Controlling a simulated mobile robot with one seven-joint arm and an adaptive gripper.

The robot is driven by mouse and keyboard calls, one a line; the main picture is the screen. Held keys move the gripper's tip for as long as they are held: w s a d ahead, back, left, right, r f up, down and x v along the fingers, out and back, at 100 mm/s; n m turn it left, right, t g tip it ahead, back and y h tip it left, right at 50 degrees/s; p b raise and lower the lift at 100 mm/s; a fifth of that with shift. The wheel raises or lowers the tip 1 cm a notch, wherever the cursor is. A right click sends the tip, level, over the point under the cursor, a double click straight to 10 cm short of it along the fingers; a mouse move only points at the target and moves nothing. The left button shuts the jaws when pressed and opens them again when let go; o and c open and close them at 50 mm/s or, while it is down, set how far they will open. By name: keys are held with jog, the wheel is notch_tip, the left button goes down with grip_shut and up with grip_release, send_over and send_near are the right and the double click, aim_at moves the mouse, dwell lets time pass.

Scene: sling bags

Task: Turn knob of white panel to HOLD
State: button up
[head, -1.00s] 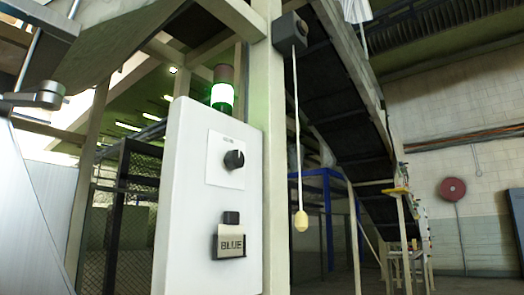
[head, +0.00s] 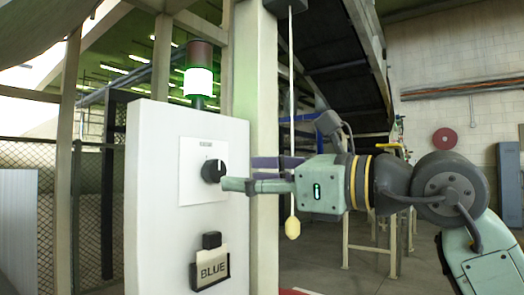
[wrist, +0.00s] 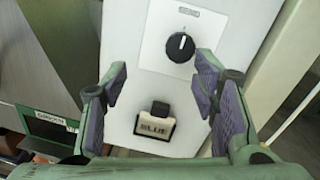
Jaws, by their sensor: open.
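The white panel (head: 155,240) stands upright left of centre in the head view. Its black round knob (head: 212,171) sits on a white label plate (head: 190,195), with small print above it too blurred to read. In the wrist view the knob (wrist: 181,47) shows a white pointer mark directed roughly upward in the picture. My gripper (head: 228,184) reaches in from the right, its fingertips close to the knob. In the wrist view my gripper (wrist: 160,80) is open, with fingers spread wide and nothing between them; the knob lies beyond the fingertips. Whether a finger touches the knob cannot be told.
Below the knob is a black switch with a BLUE tag (head: 212,270). A green-lit stack light (head: 198,82) rises behind the panel. A pull cord with a yellow end (head: 292,228) hangs beside the beige post (head: 263,120), near my arm.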

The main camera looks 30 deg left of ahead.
aim_at(219, 172)
jog(key=shift+m+t, duration=0.3)
jog(key=shift+t, duration=0.5)
jog(key=w+a+p, duration=0.1)
jog(key=a, duration=0.2)
jog(key=w+a+p, duration=0.1)
jog(key=a, duration=0.2)
jog(key=w+a, duration=0.1)
jog(key=a, duration=0.2)
jog(key=shift+a+r+p, duration=0.25)
jog(key=shift+r+p, duration=0.05)
jog(key=shift+p, duration=0.1)
jog(key=shift+c, duration=0.6)
jog(key=c, duration=1.1)
